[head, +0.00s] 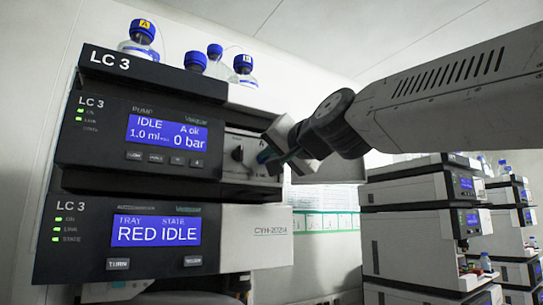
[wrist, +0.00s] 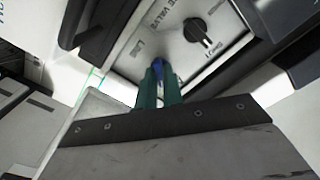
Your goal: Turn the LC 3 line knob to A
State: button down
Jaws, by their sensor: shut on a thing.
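The LC 3 stack (head: 120,125) stands at the left of the head view. Its pump unit has a pale valve panel to the right of the display, and the wrist view shows this panel (wrist: 165,40) close up. My gripper (head: 268,157) is at the panel's right part. The pump display reads "IDLE", "A ok" and "0 bar".
A black valve knob (head: 237,153) sits just left of my gripper; it also shows in the wrist view (wrist: 196,29). Blue-capped bottles (head: 144,38) stand on top, one tagged A, another B. More stacks (head: 415,225) stand at the right.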

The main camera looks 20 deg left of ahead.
jog(key=n, duration=0.3)
jog(key=shift+f+n, duration=0.1)
jog(key=shift+n, duration=2.1)
jog(key=c, duration=1.5)
grip_release()
jog(key=shift+c, duration=0.2)
jog(key=v, duration=0.8)
jog(key=shift+s+a, duration=0.1)
